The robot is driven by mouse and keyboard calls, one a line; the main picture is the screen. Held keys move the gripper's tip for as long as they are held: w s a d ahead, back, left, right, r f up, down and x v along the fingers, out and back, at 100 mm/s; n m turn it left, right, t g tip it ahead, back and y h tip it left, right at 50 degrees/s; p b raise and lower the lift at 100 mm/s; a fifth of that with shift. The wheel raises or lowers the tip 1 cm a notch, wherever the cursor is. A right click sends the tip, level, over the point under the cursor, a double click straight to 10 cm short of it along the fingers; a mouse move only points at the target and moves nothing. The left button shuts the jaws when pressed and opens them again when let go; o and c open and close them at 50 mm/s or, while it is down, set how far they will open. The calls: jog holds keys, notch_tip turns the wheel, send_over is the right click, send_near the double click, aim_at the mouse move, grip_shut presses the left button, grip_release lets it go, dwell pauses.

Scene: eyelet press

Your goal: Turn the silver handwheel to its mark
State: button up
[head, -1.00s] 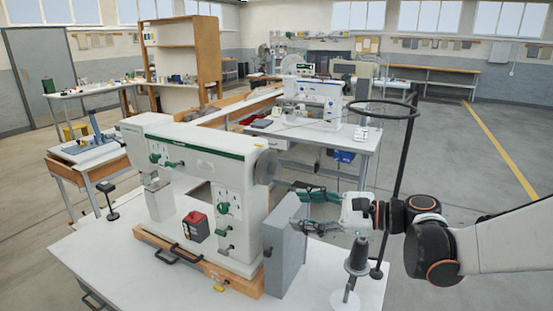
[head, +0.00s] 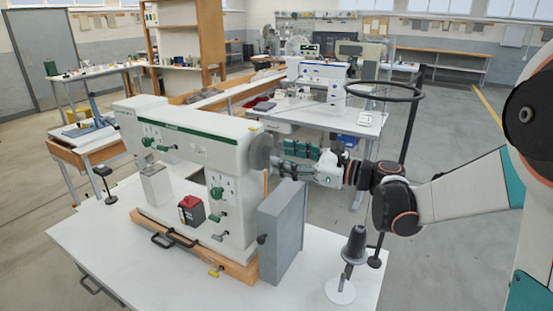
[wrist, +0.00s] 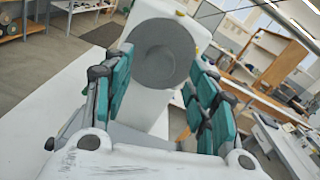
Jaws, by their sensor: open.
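The silver handwheel (head: 261,151) is a grey disc on the right end of the white and green machine (head: 195,150). In the wrist view the handwheel (wrist: 163,52) faces me, round and plain, straight ahead beyond the fingers. My gripper (head: 285,158) points at it from the right in the head view, with its tips close to the disc. In the wrist view my gripper (wrist: 165,90) is open, with teal finger pads left and right of the handwheel and nothing between them. I cannot tell whether either pad touches the rim. A small yellow spot (wrist: 181,13) shows above the handwheel.
A grey box (head: 283,232) stands just below my gripper at the machine's right end. A dark thread cone (head: 356,245) and a tall stand with a black ring (head: 385,91) are to the right. The white tabletop (head: 130,255) is clear in front.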

aim_at(274, 155)
jog(key=shift+x, duration=1.7)
jog(key=c, duration=1.1)
jog(key=shift+n, duration=0.4)
jog(key=n, duration=0.4)
jog(key=shift+p, duration=0.3)
jog(key=shift+s+n+p, duration=0.1)
jog(key=shift+n+p, duration=0.2)
jog(key=shift+n, duration=2.1)
